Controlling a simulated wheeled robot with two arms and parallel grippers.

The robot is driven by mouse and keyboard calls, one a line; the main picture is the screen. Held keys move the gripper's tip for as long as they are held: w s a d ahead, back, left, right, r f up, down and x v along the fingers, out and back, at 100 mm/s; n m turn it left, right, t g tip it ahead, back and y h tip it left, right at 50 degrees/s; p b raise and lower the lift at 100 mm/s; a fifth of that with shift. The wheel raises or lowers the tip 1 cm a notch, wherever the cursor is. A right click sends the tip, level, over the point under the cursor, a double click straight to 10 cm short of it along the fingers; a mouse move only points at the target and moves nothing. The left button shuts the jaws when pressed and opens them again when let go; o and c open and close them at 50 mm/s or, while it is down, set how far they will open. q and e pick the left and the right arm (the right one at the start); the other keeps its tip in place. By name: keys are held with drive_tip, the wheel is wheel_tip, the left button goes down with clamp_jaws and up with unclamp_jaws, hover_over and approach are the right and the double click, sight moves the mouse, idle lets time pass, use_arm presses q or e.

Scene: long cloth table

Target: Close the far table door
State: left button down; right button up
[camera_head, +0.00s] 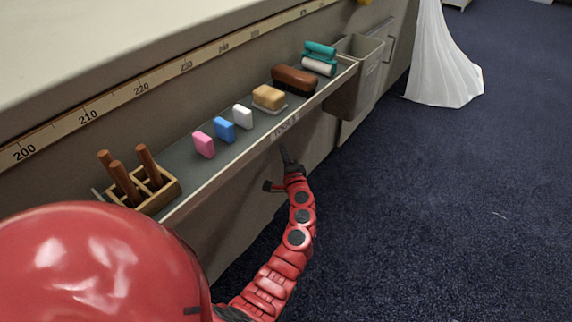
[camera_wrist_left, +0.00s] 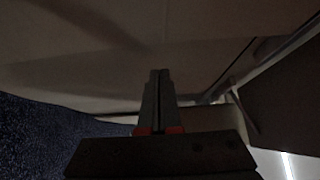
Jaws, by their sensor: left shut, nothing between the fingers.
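The long table's grey-beige side (camera_head: 235,215) runs from lower left to upper right. A pale panel with a handle-like bar (camera_head: 389,47) shows at its far end, beyond a bin; I cannot tell for certain that it is the far door or how far open it stands. My left gripper (camera_head: 286,156) is shut and empty, just below the tray's front lip and near the table side. In the left wrist view its fingers (camera_wrist_left: 157,76) point toward a broad, dim beige surface (camera_wrist_left: 90,65). Contact is unclear. My right gripper is not in view.
A side tray (camera_head: 180,212) holds wooden-handled tools in a block (camera_head: 158,192), pink, blue and white blocks, a sponge, a brush (camera_head: 294,78) and teal-and-white items. A grey bin (camera_head: 357,80) hangs beyond it. White cloth (camera_head: 440,65) reaches the floor. Blue carpet (camera_head: 440,210) is clear at right.

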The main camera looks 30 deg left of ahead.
use_arm(q)
drive_tip(key=shift+s+a+b, duration=0.2)
drive_tip(key=shift+s+a, duration=0.25)
drive_tip(key=shift+a, duration=0.2)
drive_tip(key=shift+s+a+b, duration=0.15)
drive_tip(key=shift+s+a, duration=0.3)
drive_tip(key=shift+a, duration=0.2)
